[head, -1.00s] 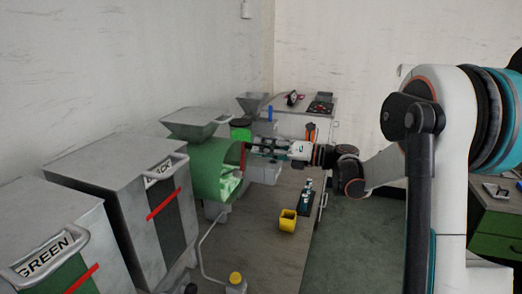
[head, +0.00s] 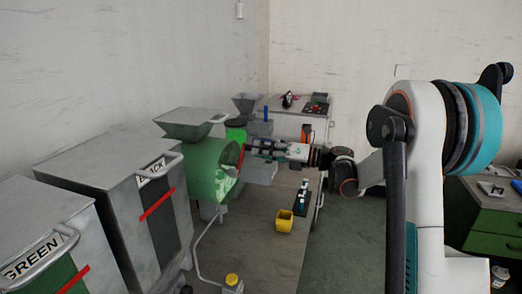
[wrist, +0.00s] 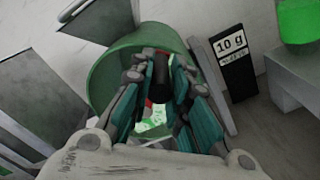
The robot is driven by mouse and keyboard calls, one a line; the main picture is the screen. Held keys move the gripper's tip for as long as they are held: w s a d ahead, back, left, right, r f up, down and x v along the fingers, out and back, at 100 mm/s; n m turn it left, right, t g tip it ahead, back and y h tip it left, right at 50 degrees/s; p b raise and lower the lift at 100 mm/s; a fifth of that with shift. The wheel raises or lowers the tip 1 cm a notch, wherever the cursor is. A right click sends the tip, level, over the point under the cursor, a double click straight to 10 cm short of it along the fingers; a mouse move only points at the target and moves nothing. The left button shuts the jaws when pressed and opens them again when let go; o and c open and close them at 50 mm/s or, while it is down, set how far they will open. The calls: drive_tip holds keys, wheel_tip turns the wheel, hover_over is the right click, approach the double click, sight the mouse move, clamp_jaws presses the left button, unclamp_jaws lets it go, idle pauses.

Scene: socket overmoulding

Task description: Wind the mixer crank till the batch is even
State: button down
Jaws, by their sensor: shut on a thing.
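The mixer is a green drum (head: 208,172) under a grey hopper (head: 190,120), on the bench left of centre. A red piece (head: 241,158) shows at its right end, beside my gripper (head: 254,147). In the wrist view the green drum (wrist: 104,75) opens towards me. White and green bits of the batch (wrist: 152,121) show inside it, partly hidden by my fingers. My gripper (wrist: 160,82) is shut on a dark upright handle (wrist: 161,70), which looks like the crank's grip. The crank arm is mostly hidden by the fingers.
Grey bins marked GREEN (head: 35,255) and with a partly hidden label ending in "ACK" (head: 152,170) stand at left. A "10 g" sign (wrist: 231,55) is right of the drum.

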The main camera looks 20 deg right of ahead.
wheel_tip(320, 180, down, 10)
drive_tip(key=w+d+m+b, duration=0.1)
drive_tip(key=b, duration=0.2)
drive_tip(key=shift+w+b, duration=0.15)
drive_tip(key=shift+b, duration=0.15)
idle(0.6)
drive_tip(key=shift+m, duration=0.3)
drive_tip(key=shift+r, duration=0.15)
drive_tip(key=c, duration=1.5)
unclamp_jaws()
drive_tip(key=shift+c, duration=0.2)
drive_tip(key=shift+o, duration=0.3)
drive_tip(key=shift+r, duration=0.15)
